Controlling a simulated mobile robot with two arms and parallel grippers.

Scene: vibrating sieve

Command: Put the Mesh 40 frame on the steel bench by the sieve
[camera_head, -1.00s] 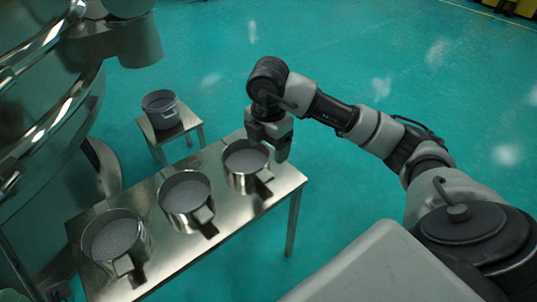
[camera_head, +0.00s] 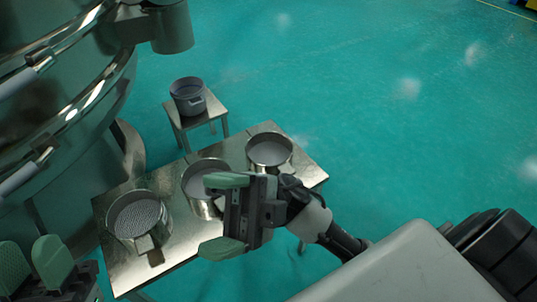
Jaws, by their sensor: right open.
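Three round steel mesh frames stand on the steel bench (camera_head: 122,270) by the sieve (camera_head: 75,95): a left one with visibly coarse mesh (camera_head: 138,219), a middle one (camera_head: 190,187) and a right one (camera_head: 269,148). No label is readable, so I cannot tell which is Mesh 40. My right gripper (camera_head: 223,214) is open and empty, with its green fingers spread above the bench; it hides part of the middle frame. My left gripper (camera_head: 35,264) is at the lower left, left of the bench, with its green fingers apart and nothing visible between them.
A grey pot (camera_head: 188,96) stands on a small stool (camera_head: 206,115) behind the bench. The large sieve body fills the upper left, with a cylinder (camera_head: 172,28) overhanging. The green floor (camera_head: 400,130) to the right is clear.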

